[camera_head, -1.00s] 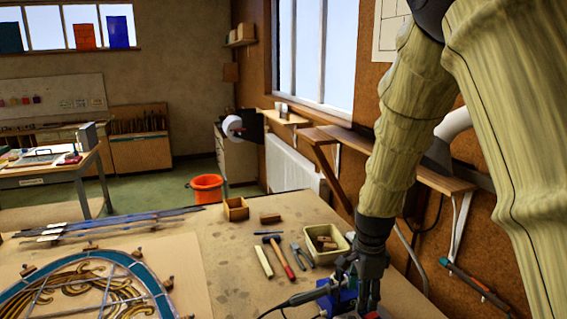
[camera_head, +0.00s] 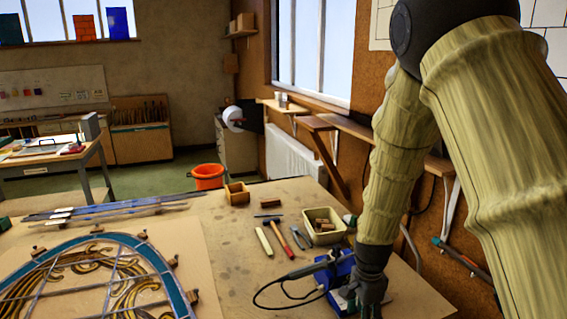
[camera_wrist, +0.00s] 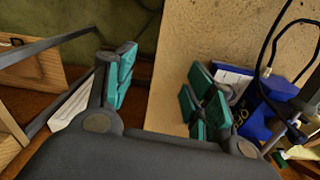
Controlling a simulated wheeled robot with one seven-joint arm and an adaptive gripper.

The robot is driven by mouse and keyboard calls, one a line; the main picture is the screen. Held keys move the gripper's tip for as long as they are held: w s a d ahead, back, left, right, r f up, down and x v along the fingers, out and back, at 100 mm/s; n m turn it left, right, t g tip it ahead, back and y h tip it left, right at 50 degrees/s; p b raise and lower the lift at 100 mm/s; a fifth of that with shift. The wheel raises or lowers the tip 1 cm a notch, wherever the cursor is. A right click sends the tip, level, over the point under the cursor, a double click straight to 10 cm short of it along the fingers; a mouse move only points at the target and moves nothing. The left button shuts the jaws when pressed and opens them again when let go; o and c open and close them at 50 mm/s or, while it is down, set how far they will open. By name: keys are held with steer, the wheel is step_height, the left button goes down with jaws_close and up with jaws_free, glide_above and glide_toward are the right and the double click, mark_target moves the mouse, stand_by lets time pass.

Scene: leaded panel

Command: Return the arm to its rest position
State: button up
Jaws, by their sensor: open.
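My arm comes in from the upper right of the head view, in a pale yellow ribbed sleeve, bent at a dark elbow joint and pointing down. My gripper (camera_head: 370,303) is at the bottom of the picture, beside the blue soldering station (camera_head: 341,268) at the bench's right side. Its fingertips are cut off or hidden there. In the wrist view my gripper (camera_wrist: 160,85) has its teal-padded fingers spread with nothing between them. The bench edge and floor show behind them. The blue station (camera_wrist: 256,118) is just right of the right finger.
The workbench (camera_head: 225,240) holds a leaded panel (camera_head: 100,280) at left, a small bin (camera_head: 323,236), a hammer (camera_head: 279,258) and a wooden box (camera_head: 237,193). A wall shelf (camera_head: 345,127) and white radiator (camera_head: 295,158) are at the right wall. An orange bucket (camera_head: 207,176) stands beyond the bench.

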steer(key=s+d+f+n+b, duration=0.1)
steer(key=s+f+n+b, duration=0.15)
steer(key=s+f, duration=0.45)
steer(key=s+d+f+n+b, duration=0.1)
steer(key=s+f+n, duration=0.2)
steer(key=f, duration=0.7)
steer(key=s+d+f+n+b, duration=0.1)
steer(key=s+f+n+b, duration=0.1)
steer(key=s+f, duration=0.55)
steer(key=s+f+n+b, duration=0.5)
steer(key=s+f+n, duration=0.2)
steer(key=s+f, duration=0.7)
steer(key=s, duration=0.3)
steer(key=shift+s+a+f, duration=0.25)
steer(key=shift+a, duration=0.15)
steer(key=shift+n, duration=0.25)
